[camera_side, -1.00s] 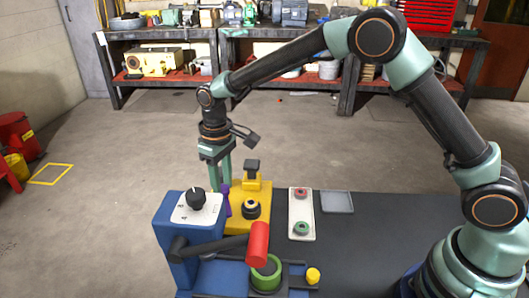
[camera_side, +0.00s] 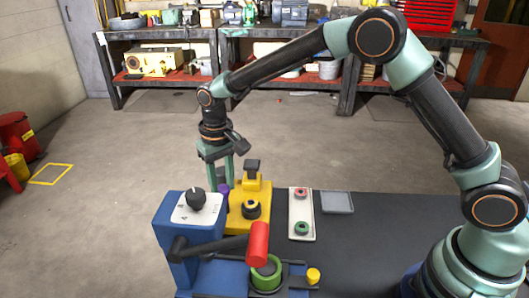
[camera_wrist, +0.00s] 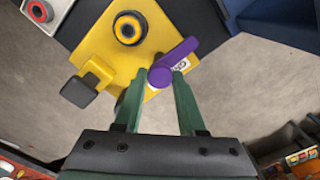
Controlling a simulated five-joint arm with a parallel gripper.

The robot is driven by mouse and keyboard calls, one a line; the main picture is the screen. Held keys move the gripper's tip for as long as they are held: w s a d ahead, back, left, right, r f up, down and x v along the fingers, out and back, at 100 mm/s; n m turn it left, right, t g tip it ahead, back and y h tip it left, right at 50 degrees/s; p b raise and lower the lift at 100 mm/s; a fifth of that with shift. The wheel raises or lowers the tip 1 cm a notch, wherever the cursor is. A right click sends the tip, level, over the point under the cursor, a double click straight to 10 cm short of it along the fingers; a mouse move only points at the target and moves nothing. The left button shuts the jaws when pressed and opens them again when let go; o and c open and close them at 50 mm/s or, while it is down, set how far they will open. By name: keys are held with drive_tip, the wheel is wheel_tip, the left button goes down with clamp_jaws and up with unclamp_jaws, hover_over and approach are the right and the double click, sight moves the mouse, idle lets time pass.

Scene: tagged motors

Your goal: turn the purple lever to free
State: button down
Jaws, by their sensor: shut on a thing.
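The purple lever (camera_wrist: 178,58) is mounted on the yellow block (camera_wrist: 115,57). In the wrist view it lies slanted across a small white label, which it partly covers. The lever's rounded near end is between the two green fingertips of my gripper (camera_wrist: 159,78), which is shut on it. In the side view, the lever (camera_side: 224,188) shows as a small purple patch just below my gripper (camera_side: 221,182), left of the yellow block (camera_side: 253,190). Most of the lever is hidden there, and the label's writing is too small to read.
A blue box (camera_side: 170,221) with a black dial (camera_side: 196,198) stands just in front of the lever. A red-ended black handle (camera_side: 258,243) reaches over a green ring (camera_side: 266,273).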

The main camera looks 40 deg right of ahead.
sight(223, 187)
drive_tip(key=c, duration=0.5)
unclamp_jaws()
wheel_tip(223, 187, up, 12)
drive_tip(key=shift+d+r, duration=0.1)
drive_tip(key=shift+r, duration=0.05)
